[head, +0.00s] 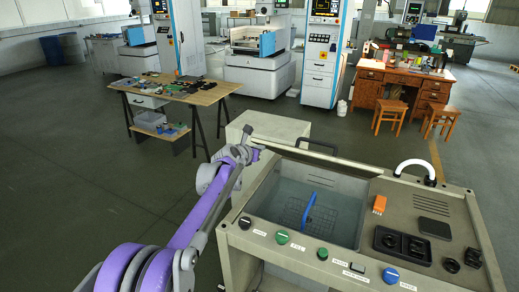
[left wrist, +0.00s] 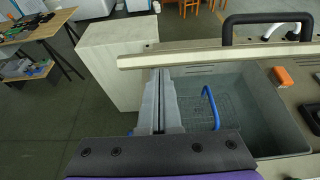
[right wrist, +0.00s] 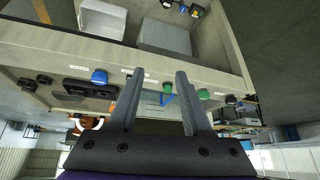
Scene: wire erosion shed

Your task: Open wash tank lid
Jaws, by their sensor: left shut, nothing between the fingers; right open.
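The wash tank (head: 262,190) stands open, and its basin shows in the head view and the left wrist view (left wrist: 255,105). Its beige lid (head: 330,161) is raised at the tank's back edge, seen nearly edge-on, with a black handle (head: 318,143) on it. In the left wrist view the lid (left wrist: 190,56) crosses above my fingertips, with the handle (left wrist: 262,17) beyond. My left gripper (left wrist: 158,72) is shut and empty, close to the lid's left part; whether it touches is unclear. My right gripper (right wrist: 157,75) is open and empty before the tank's front panel.
A wire basket with a blue handle (head: 309,210) sits in the basin. An orange object (head: 379,204), black trays (head: 403,244) and a white curved spout (head: 415,166) are on the right deck. Knobs line the front. A pale cabinet (head: 268,129) stands behind; open floor lies left.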

